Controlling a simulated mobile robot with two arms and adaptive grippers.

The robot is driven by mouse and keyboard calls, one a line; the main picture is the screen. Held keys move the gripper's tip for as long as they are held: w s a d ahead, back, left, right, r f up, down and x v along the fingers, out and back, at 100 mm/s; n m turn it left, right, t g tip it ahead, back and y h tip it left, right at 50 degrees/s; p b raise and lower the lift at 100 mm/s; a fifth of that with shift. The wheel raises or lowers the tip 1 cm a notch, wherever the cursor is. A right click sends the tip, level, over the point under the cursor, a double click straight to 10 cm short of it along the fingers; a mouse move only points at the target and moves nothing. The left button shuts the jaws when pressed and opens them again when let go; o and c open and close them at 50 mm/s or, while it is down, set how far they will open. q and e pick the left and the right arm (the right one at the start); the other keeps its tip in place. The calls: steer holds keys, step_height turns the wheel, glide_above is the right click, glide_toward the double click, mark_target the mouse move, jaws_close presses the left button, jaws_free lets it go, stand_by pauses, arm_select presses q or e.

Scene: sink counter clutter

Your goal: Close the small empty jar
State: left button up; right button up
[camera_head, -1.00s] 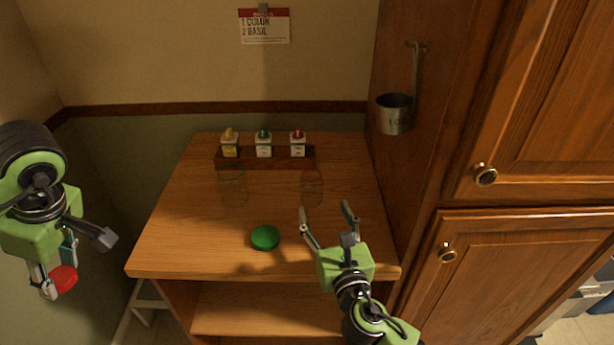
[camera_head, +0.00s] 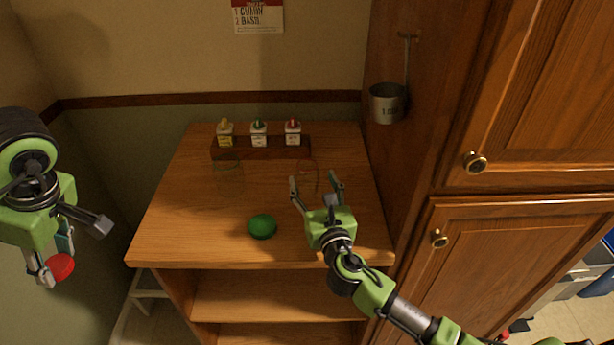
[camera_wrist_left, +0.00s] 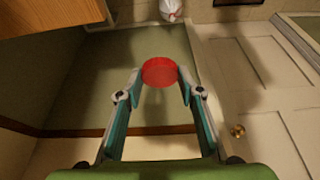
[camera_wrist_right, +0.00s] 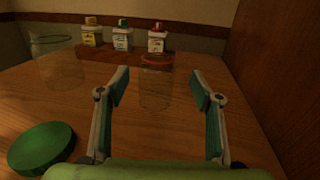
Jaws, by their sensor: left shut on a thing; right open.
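My left gripper (camera_head: 54,264) is shut on a red lid (camera_head: 61,268), held off to the left of the counter. The lid also shows between its fingertips in the left wrist view (camera_wrist_left: 160,72). My right gripper (camera_head: 314,184) is open, over the right side of the counter. The small clear jar (camera_wrist_right: 155,88) stands upright just ahead of its spread fingers in the right wrist view, with a reddish ring at its mouth. No contents show in it. It is faint in the head view (camera_head: 307,172), partly behind my fingers.
A larger clear jar (camera_wrist_right: 58,65) stands left of the small one. A green lid (camera_head: 262,227) lies near the counter's front edge. A wooden rack (camera_head: 262,149) with three bottles is at the back. A cabinet (camera_head: 415,150) with a hanging metal cup (camera_head: 388,105) bounds the right.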

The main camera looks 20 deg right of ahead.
mark_target(310, 178)
steer(key=shift+w+f+p, duration=0.2)
steer(key=shift+w+p, duration=0.2)
steer(key=shift+w, duration=2.25)
steer(key=c, duration=1.3)
